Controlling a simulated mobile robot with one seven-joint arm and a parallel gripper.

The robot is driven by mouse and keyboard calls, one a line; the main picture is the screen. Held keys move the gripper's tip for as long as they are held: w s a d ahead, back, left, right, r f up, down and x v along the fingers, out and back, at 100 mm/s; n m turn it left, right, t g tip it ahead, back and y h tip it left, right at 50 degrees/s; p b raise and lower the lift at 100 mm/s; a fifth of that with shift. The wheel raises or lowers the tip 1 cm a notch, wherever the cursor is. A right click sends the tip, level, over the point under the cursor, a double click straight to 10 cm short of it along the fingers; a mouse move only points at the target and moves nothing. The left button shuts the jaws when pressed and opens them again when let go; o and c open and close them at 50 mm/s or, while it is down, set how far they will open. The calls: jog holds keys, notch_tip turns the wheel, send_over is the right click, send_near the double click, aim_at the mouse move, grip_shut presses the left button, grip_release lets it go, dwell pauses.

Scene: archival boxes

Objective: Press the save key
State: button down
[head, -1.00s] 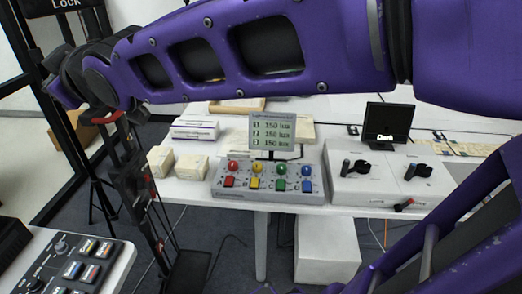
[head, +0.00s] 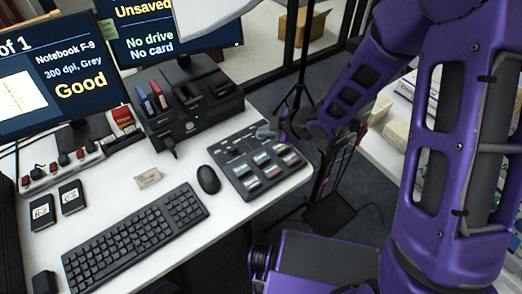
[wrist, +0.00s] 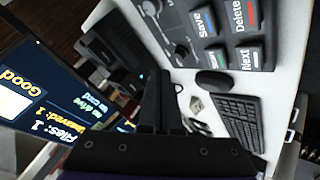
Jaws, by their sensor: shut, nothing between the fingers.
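The save key (wrist: 204,22), dark with a blue strip and the label "Save", shows at the top of the wrist view. It sits beside the "Delete" key (wrist: 243,14) and above the "Next" key (wrist: 249,57) on a grey key panel (wrist: 182,62). In the head view the panel (head: 232,146) lies at the right side of the white desk; its labels are too small to read. My gripper (head: 268,132) is at the panel's back right edge, its height above it unclear. In the wrist view my gripper (wrist: 157,80) is shut and empty, apart from the save key.
A keyboard (head: 135,236) and a mouse (head: 208,180) lie left of the panel. A black drive dock (head: 190,108) stands behind it. Two monitors stand at the back; the left monitor (head: 50,75) reads "Good", the right monitor (head: 165,30) "Unsaved", "No drive", "No card".

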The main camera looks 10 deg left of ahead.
aim_at(265, 159)
notch_tip(265, 159, down, 9)
jog(key=b, duration=0.6)
jog(key=shift+r, duration=0.1)
jog(key=shift+b, duration=0.35)
dwell(1.7)
jog(key=shift+f+b, duration=0.35)
jog(key=shift+f, duration=0.05)
jog(key=shift+f+b, duration=0.5)
dwell(0.5)
jog(key=shift+d, duration=0.1)
jog(key=shift+r+p, duration=0.75)
jog(key=shift+r, duration=0.15)
jog(key=shift+r, duration=0.15)
notch_tip(265, 159, up, 5)
jog(key=p, duration=0.4)
